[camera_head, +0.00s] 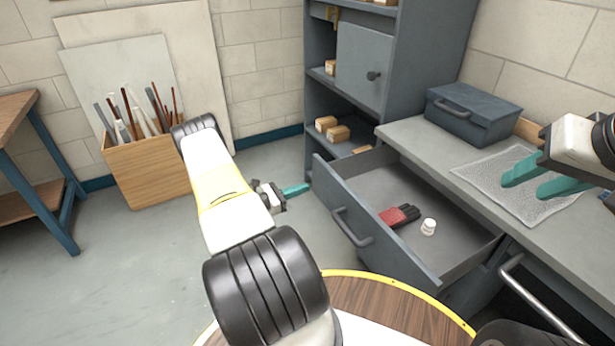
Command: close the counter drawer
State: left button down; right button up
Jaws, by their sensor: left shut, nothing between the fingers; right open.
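The counter drawer (341,207) is pulled out from under the grey counter (406,130). Its front panel carries a dark bar handle (351,228). Inside the drawer lie a red and black glove (399,216) and a small white jar (428,227). My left gripper (300,189) is shut and empty, close to the far left end of the drawer front; I cannot tell whether it touches it. My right gripper (526,180) is open and empty above the counter, over the grey mat.
A dark toolbox (471,112) and a grey textured mat (495,178) are on the counter. A grey cabinet (424,60) with boxes on its shelves stands behind. A wooden bin (150,174) of rods and a workbench (17,120) stand left. Floor between is clear.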

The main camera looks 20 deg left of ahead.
aim_at(319, 182)
pick_arm(q)
jog(key=shift+x, duration=2.15)
